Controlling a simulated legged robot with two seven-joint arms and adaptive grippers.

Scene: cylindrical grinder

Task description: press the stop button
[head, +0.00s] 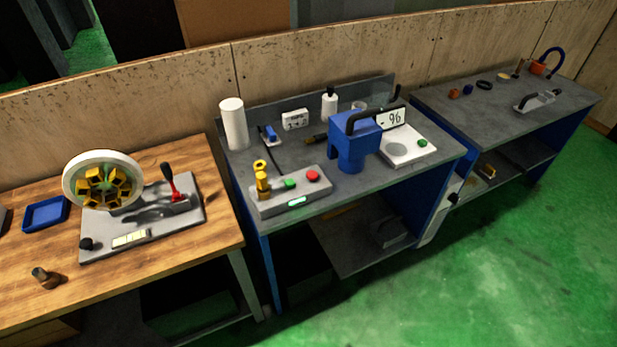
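A low grey control box (290,194) sits at the front left of the middle grey bench. On its top are a red round button (312,175) at the right, a green button (290,183) in the middle and a yellow part (262,178) at the left. A small lit green display (298,201) is on its front face. No label is readable on the buttons. Neither of my grippers shows in the head view, and nothing touches the red button.
A blue machine body (352,145) with a black handle stands right of the box. A white roll (233,123) stands behind left. A wooden table (200,256) with a wheel fixture (103,183) is at left. Another grey bench (500,110) is at right. Green floor (480,270) in front is clear.

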